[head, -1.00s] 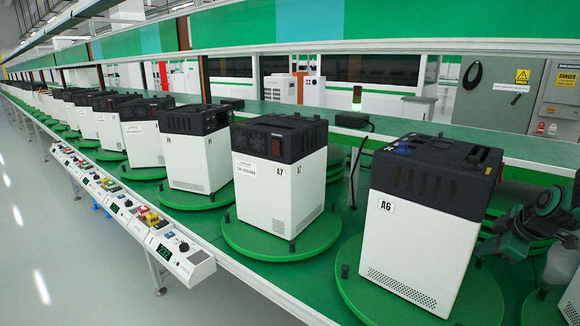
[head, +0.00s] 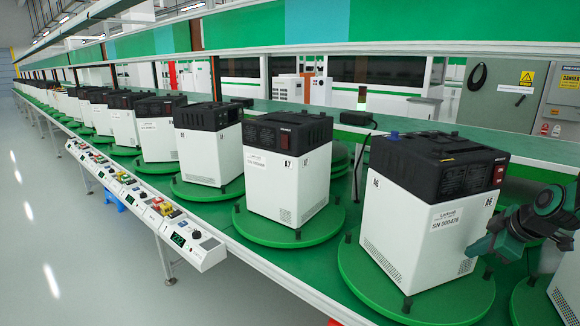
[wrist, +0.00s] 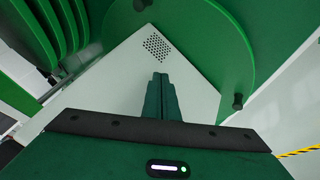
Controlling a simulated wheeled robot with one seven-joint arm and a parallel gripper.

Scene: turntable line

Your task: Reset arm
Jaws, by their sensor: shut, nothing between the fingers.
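My gripper (head: 474,248) is at the right of the head view, beside the lower right of unit A6 (head: 412,235). Its fingers are shut and empty in the wrist view (wrist: 160,78). Unit A6 is a white box with a black top, upright on a green turntable (head: 375,285). A green disc (wrist: 225,45) lies behind that panel.
Unit A7 (head: 275,185) and several similar units stand on turntables in a row to the left. A control strip (head: 195,242) runs along the line's front edge. A grey cabinet (head: 565,105) with warning signs is at the back right. The floor (head: 60,240) at left is clear.

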